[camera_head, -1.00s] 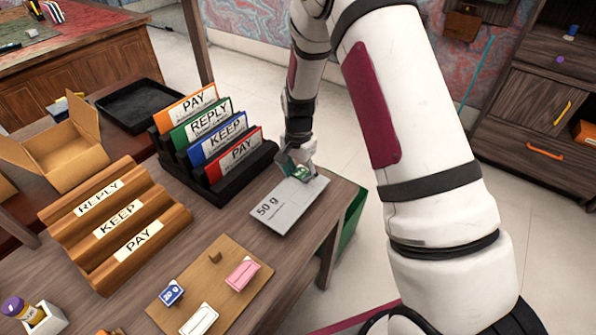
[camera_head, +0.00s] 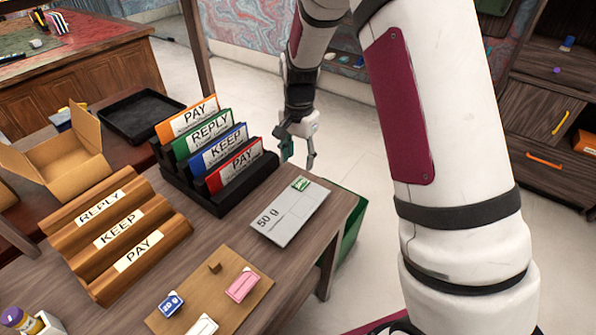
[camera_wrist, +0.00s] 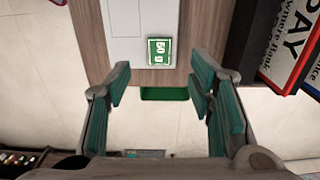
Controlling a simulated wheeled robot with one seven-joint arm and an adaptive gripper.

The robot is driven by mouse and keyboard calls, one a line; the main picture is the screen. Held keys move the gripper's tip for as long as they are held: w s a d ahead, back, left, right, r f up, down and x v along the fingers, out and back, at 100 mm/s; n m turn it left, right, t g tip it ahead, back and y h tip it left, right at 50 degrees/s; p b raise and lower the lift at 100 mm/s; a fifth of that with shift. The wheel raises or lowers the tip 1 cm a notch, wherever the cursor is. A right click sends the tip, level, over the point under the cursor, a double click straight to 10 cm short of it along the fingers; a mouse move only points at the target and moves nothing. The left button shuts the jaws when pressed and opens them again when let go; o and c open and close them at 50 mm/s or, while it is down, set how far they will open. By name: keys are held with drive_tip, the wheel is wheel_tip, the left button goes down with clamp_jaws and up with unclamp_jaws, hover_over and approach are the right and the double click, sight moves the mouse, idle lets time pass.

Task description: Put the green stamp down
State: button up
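The green stamp (camera_head: 301,184) lies on the far right end of a grey envelope marked 50 g (camera_head: 287,215), flat on the desk. In the wrist view the stamp (camera_wrist: 159,51) shows a white "50 g" and sits at the envelope's end near the desk edge. My gripper (camera_head: 297,158) hangs above and beyond the desk's far edge, apart from the stamp. In the wrist view my gripper (camera_wrist: 160,100) has its green-padded fingers spread wide with nothing between them.
A black rack (camera_head: 232,199) of labelled folders stands left of my gripper. A wooden tray (camera_head: 213,283) holds other stamps, and a wooden sorter (camera_head: 115,235) stands at the left. A green bin (camera_head: 350,229) is beside the desk. An open cardboard box (camera_head: 65,160) is at the back left.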

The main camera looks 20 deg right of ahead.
drive_tip(key=s+r+n+t, duration=0.1)
drive_tip(key=s+r+n, duration=0.1)
drive_tip(key=s+r, duration=0.55)
drive_tip(key=s+r+n+t, duration=0.1)
drive_tip(key=s+r+n, duration=0.3)
drive_tip(key=r, duration=0.6)
drive_tip(key=s+r+n+t, duration=0.1)
drive_tip(key=s+r+n, duration=0.1)
drive_tip(key=s, duration=0.8)
drive_tip(key=s+r+n, duration=0.2)
drive_tip(key=s, duration=0.8)
drive_tip(key=shift+s+d+n+t, duration=0.15)
drive_tip(key=shift+s+n+t, duration=0.1)
drive_tip(key=shift+n+t, duration=0.15)
drive_tip(key=shift+r, duration=0.2)
drive_tip(key=shift+r+p, duration=0.6)
drive_tip(key=shift+r, duration=0.1)
